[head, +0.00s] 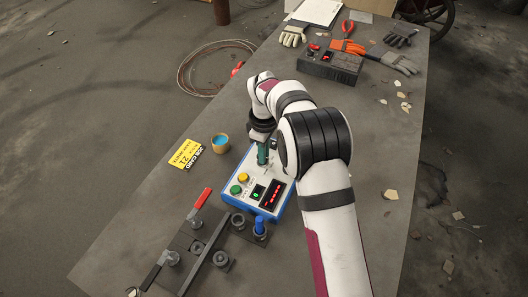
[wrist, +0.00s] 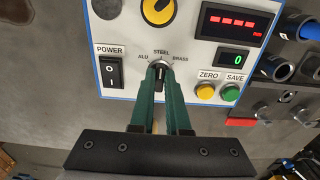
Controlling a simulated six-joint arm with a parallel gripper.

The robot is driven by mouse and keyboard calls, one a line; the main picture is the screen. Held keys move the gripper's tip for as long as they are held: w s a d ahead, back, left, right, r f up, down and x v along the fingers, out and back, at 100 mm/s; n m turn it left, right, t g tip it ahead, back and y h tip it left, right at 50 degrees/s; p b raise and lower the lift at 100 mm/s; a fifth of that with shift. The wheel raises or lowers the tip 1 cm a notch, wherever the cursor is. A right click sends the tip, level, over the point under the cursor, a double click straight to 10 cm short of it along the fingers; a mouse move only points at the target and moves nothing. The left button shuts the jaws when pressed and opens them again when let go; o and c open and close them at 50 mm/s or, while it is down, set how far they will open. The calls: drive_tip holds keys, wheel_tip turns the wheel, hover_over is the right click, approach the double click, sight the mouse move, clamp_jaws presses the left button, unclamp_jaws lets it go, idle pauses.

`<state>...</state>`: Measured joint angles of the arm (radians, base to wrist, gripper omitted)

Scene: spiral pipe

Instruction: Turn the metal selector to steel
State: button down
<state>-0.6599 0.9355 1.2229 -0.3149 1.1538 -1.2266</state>
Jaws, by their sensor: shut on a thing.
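The metal selector (wrist: 161,69) is a small dark knob on the white panel of the control box (head: 237,203). In the wrist view, the labels ALU, STEEL and BRASS stand left, above and right of it. My gripper (wrist: 161,76) has green fingers shut on the knob, one on each side. The fingers cover much of the knob, and I cannot tell clearly which label it points at. In the head view, my gripper (head: 263,160) comes down onto the top part of the box, and the selector is hidden there.
A yellow card (head: 186,153) and blue-filled cup (head: 220,143) lie left of the box. A clamp fixture (head: 205,247) stands in front.

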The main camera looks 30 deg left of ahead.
drive_tip(key=shift+a, duration=0.1)
drive_tip(key=c, duration=0.9)
unclamp_jaws()
wheel_tip(320, 180, up, 16)
drive_tip(key=shift+f, duration=0.1)
